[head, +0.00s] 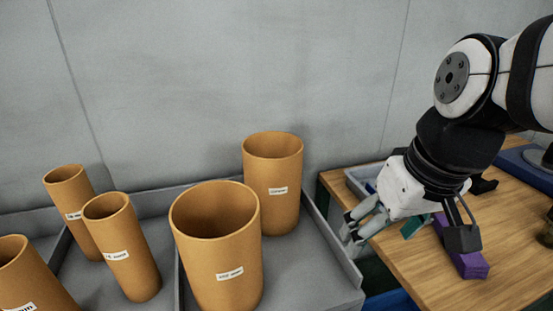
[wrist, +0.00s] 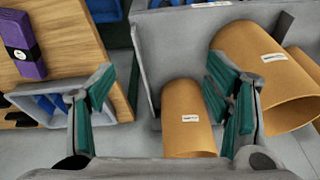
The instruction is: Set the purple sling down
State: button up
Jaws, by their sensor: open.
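The purple sling (head: 470,262) is a folded purple block lying on the wooden table (head: 420,270) at the right of the head view, partly hidden behind my gripper. In the wrist view the sling (wrist: 24,55) lies at the upper left with a black band and a round pale label. My gripper (head: 357,228) is over the left edge of the table, near the grey tray wall. In the wrist view my gripper (wrist: 162,92) is open with nothing between its teal-padded fingers. The sling is apart from the fingers, to their left.
Several labelled orange cylinders, one a wide one (head: 222,262), stand in grey trays (head: 322,245) left of the table. A small grey bin with blue inside (head: 358,180) sits at the table's left edge. Dark and blue items lie at the table's back right.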

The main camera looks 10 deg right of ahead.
jog(key=s+a, duration=0.3)
jog(key=s, duration=0.3)
jog(key=shift+a+f, duration=0.15)
